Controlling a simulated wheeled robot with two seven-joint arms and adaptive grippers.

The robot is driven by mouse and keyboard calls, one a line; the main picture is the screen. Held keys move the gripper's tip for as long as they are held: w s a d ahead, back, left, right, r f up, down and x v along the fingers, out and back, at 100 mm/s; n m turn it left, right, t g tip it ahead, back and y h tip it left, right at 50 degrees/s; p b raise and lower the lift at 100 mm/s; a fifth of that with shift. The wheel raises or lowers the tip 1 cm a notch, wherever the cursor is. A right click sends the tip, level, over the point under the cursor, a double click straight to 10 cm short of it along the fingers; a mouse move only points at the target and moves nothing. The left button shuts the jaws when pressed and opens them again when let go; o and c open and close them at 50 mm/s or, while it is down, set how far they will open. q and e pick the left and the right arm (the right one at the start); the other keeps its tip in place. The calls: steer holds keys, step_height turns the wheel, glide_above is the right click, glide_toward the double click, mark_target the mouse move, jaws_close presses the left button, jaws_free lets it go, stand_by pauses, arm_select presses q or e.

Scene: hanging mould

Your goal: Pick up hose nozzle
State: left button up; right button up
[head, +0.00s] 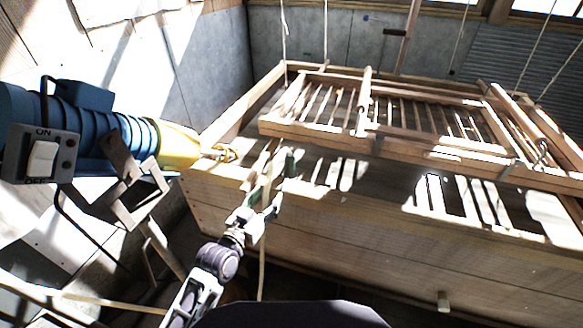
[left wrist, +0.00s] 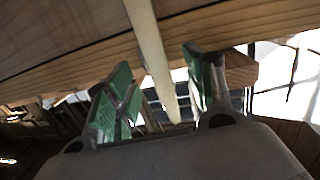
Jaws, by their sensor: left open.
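My left gripper (head: 272,168) is open at the near rim of the wooden vat, its green-padded fingers pointing up and away. In the left wrist view the two green fingers (left wrist: 160,95) stand apart, with a pale cream strip (left wrist: 150,50) running down between them. The strip looks like a hose or its nozzle, but I cannot tell which, nor whether a finger touches it. In the head view a thin pale hose (head: 262,268) hangs below the gripper. No nozzle shows clearly. My right gripper is not in view.
A wooden slatted mould frame (head: 400,140) hangs on cords over the wooden vat (head: 330,225). A blue ribbed machine (head: 85,130) with a yellow end (head: 178,147) and a switch box (head: 42,155) is close on the left. A small peg (head: 443,301) sticks out of the vat front.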

arm_select(q)
steer(key=h, duration=0.1)
glide_toward(288, 163)
steer(key=shift+s+a+f+m+t, duration=0.1)
steer(key=shift+s+a+m+t, duration=0.1)
steer(key=shift+s, duration=0.3)
steer(key=shift+s+a+f+m+t, duration=0.1)
steer(key=shift+s+a, duration=0.1)
steer(key=shift+s, duration=0.35)
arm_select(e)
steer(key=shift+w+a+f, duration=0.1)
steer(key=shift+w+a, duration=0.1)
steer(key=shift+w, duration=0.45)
arm_select(q)
steer(key=shift+w, duration=0.15)
steer(key=shift+b+x, duration=0.35)
steer(key=shift+x, duration=3.85)
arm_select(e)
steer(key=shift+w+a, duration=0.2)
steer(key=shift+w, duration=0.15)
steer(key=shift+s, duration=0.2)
arm_select(q)
steer(key=shift+w+d, duration=0.1)
